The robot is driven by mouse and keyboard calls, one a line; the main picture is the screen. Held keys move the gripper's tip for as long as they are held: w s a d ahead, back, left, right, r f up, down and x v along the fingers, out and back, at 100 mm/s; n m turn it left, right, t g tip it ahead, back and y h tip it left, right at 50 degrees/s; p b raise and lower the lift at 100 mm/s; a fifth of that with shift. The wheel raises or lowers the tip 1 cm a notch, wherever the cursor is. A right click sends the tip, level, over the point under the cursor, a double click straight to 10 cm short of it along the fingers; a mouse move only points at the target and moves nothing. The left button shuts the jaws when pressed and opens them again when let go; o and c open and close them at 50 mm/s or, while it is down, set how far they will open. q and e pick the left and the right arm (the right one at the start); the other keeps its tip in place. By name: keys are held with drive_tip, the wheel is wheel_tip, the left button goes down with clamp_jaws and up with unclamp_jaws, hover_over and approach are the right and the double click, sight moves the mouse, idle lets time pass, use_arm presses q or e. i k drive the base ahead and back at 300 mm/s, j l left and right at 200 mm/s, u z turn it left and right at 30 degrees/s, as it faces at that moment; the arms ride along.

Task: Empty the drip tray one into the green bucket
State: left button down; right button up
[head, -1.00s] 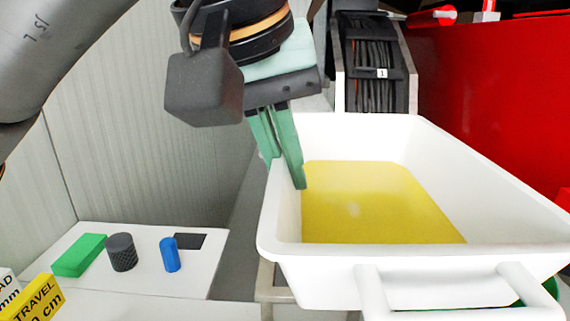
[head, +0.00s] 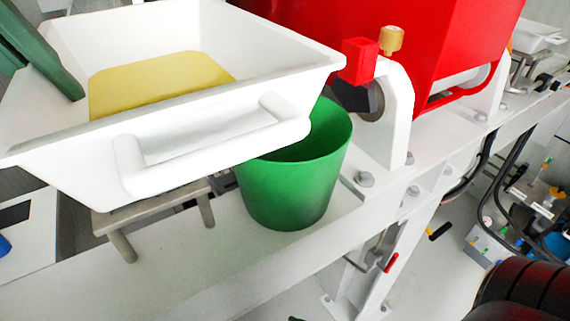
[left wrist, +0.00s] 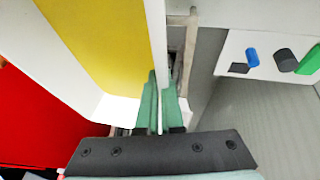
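The white drip tray (head: 215,125) holds a flat layer of yellow liquid (head: 150,80) and has a white bar handle on its front side. My left gripper (head: 58,72) is at the tray's left wall in the head view, a green finger showing inside it. In the left wrist view the two green fingers (left wrist: 159,95) lie close on either side of the thin white tray wall and look shut on it. The green bucket (head: 290,185) stands upright, right of and below the tray, whose front right corner hides part of its rim. My right gripper is not in view.
A metal bracket (head: 155,212) shows under the tray. A red housing (head: 420,40) and a white bearing support (head: 400,110) stand behind and right of the bucket. The white beam (head: 200,270) in front is clear. Small blocks lie on a side plate (left wrist: 285,75).

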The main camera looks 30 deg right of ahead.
sight(290, 188)
drive_tip(key=k+l, duration=0.3)
drive_tip(key=k, duration=0.15)
drive_tip(key=k+l, duration=0.3)
drive_tip(key=k, duration=0.15)
